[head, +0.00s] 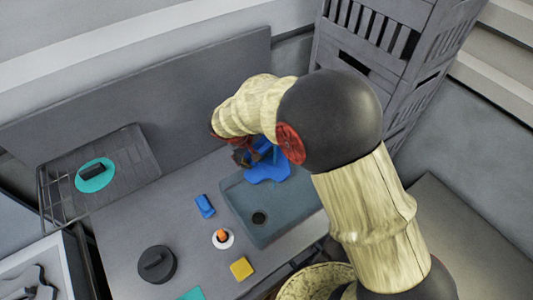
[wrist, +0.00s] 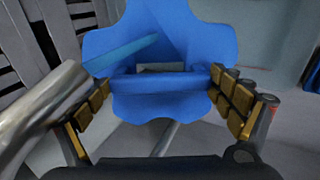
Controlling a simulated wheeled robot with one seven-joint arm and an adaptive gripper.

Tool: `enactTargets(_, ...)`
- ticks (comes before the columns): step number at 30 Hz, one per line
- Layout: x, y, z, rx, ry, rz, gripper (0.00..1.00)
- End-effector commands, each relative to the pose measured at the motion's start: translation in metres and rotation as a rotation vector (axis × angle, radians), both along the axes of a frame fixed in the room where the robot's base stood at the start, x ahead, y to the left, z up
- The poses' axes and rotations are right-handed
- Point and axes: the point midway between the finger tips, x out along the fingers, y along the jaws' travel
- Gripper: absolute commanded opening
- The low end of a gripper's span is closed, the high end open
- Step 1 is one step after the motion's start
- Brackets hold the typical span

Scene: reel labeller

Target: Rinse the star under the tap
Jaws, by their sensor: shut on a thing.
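The star (wrist: 205,40) is a blue, lobed plate with a raised blue bar handle. In the wrist view my gripper (wrist: 165,86) is shut on that handle, with a finger at each end. In the head view the star (head: 267,172) is held over the back part of the grey sink basin (head: 283,219), and my gripper (head: 246,156) is partly hidden by my arm. The tap (wrist: 38,112) is a metal spout at the left of the wrist view. A light-blue streak (wrist: 124,54), seemingly water, runs from its end across the star's face.
A wire rack (head: 135,155) at left holds a teal disc (head: 95,182) with a dark handle. On the counter are a dark round lidlike piece (head: 157,265), a blue block (head: 204,206), a white disc with an orange peg (head: 222,238) and a yellow square (head: 241,269). A slatted crate stack (head: 390,65) stands behind.

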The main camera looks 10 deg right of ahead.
Motion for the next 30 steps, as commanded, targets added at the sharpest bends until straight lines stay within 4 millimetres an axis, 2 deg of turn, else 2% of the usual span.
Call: enactTargets(30,-0.068,0.019,0.000,-0.001,0.000,-0.003,0.33)
